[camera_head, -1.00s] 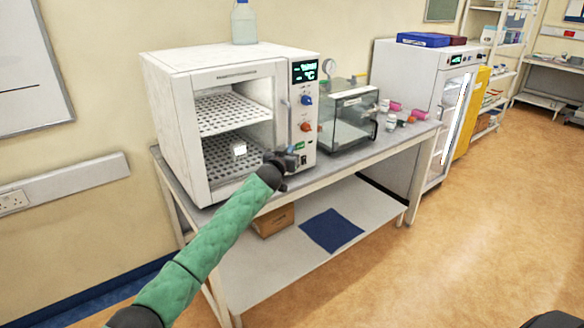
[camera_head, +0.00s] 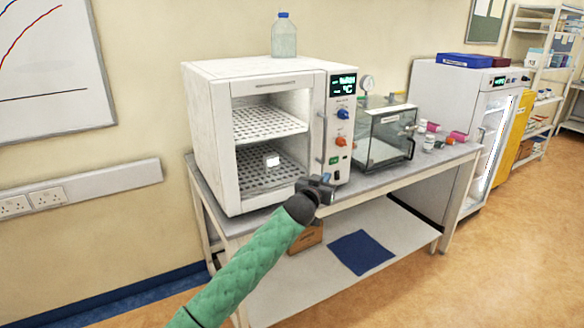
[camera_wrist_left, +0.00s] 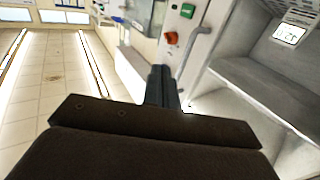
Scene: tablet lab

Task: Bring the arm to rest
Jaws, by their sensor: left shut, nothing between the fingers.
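My left arm, in a green sleeve, reaches in from the bottom left in the head view. Its dark gripper (camera_head: 322,188) is shut and empty, in front of the lower right front of the white oven (camera_head: 205,140). In the left wrist view the shut fingers (camera_wrist_left: 160,85) point toward the oven's control panel (camera_wrist_left: 182,30), with the open chamber to the right. A small white block (camera_head: 271,160) sits on the oven's lower perforated shelf. Whether the gripper touches the oven cannot be told. My right gripper is not in view.
The oven stands on a grey bench (camera_head: 365,183) beside a clear chamber (camera_head: 385,135) and several small bottles. A clear bottle (camera_head: 284,38) stands on the oven. A brown box (camera_head: 307,238) and blue mat (camera_head: 361,252) are on the lower shelf. The floor (camera_head: 480,275) at right is clear.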

